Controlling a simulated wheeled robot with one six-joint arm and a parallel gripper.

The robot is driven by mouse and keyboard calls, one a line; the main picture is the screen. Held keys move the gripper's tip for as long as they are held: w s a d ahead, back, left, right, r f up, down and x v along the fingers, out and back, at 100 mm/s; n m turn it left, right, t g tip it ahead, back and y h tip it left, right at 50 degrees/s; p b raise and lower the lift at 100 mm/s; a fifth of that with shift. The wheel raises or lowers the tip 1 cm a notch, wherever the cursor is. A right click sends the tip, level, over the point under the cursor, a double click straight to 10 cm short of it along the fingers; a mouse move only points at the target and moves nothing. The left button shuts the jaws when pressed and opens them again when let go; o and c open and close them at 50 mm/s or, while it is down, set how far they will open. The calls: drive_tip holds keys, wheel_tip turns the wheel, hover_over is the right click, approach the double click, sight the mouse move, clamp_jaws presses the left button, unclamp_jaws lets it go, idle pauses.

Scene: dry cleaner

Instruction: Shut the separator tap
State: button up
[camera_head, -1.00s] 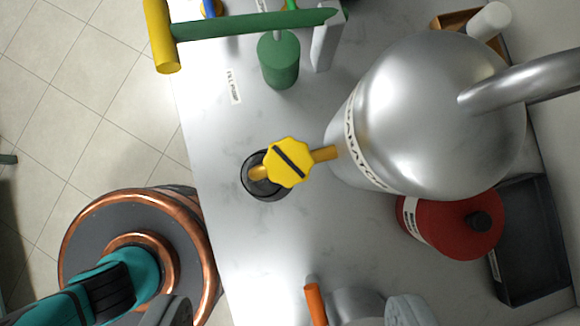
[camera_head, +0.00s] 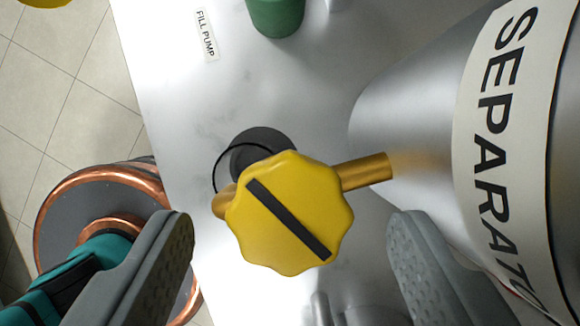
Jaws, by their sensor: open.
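The separator tap has a yellow scalloped knob (camera_head: 270,240) with a black stripe running diagonally from upper left to lower right. Its brass pipe (camera_head: 365,173) runs right toward the silver separator vessel (camera_head: 400,120), which carries a label reading SEPARAT, cut off by the frame. A short brass spout (camera_head: 221,204) shows at the knob's left. My gripper (camera_head: 290,235) is open, with one grey finger left of the knob and the other right of it. Neither finger appears to touch the knob. A dark round cup (camera_head: 262,142) stands below the tap, partly hidden by the knob.
A green cylinder (camera_head: 276,15) stands at the top, beside a FILL PUMP label (camera_head: 206,34) on the pale counter (camera_head: 180,110). The counter's left edge drops to a tiled floor (camera_head: 85,95). A blurred grey thing shows at the bottom middle, partly cut off.

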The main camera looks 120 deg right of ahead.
drive_tip(key=shift+x, duration=0.9)
drive_tip(key=c, duration=1)
drive_tip(key=shift+o, duration=0.2)
drive_tip(key=shift+m, duration=0.3)
drive_tip(key=shift+s+a+m+t+h, duration=0.1)
drive_tip(key=shift+m+t+h, duration=0.3)
drive_tip(key=shift+m, duration=0.9)
drive_tip(key=shift+m+t+h, duration=0.2)
drive_tip(key=shift+m+h, duration=0.3)
drive_tip(key=shift+m, duration=0.8)
